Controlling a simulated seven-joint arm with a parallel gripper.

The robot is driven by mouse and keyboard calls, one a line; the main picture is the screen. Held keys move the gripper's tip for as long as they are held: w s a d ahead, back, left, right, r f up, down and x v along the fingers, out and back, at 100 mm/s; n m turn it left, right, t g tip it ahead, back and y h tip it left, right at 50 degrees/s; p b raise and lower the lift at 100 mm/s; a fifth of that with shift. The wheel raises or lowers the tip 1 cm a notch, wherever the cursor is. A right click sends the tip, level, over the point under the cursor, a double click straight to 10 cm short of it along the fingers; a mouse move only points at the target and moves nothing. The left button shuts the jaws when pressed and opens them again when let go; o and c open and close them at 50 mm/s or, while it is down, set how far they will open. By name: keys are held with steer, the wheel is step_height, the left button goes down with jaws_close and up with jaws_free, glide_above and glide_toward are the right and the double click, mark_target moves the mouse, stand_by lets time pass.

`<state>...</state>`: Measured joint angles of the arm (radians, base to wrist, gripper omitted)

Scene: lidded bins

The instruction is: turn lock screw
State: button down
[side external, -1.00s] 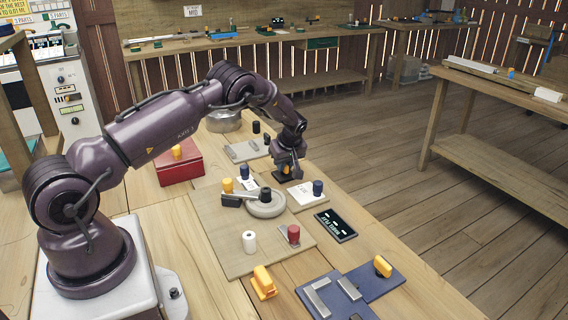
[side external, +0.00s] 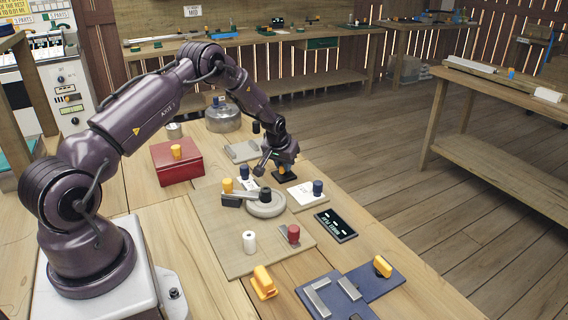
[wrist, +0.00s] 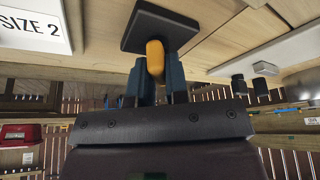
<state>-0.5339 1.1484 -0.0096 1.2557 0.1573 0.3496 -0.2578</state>
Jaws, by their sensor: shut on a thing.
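A yellow knob (wrist: 155,60) stands on a square black plate (wrist: 160,30) in the wrist view. My gripper (wrist: 156,64) is shut on the knob, one dark blue finger on each side. In the side view the black plate (side external: 284,177) lies beyond the round grey disc, and my gripper (side external: 278,163) is tilted over it, mostly hiding the knob. No part is labelled as the lock screw. A red knob (side external: 293,232) stands on a small metal plate, apart from my gripper.
Close by are a grey disc with a dark handle (side external: 266,207), white cards with blue knobs (side external: 318,187), and a red box (side external: 179,162). Blue plates (side external: 372,279) and a yellow piece (side external: 263,282) lie nearer. A black sign (side external: 336,226) lies right of the board.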

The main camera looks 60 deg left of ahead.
steer(key=m+h, duration=0.1)
steer(key=m, duration=0.1)
steer(key=m+t+h, duration=0.1)
steer(key=m, duration=0.2)
steer(key=m+h, duration=0.2)
steer(key=m, duration=0.4)
stand_by(0.5)
steer(key=c, duration=1.1)
jaws_free()
steer(key=shift+r, duration=0.1)
steer(key=v, duration=1.2)
steer(key=shift+a+r, duration=0.25)
steer(key=shift+r, duration=0.15)
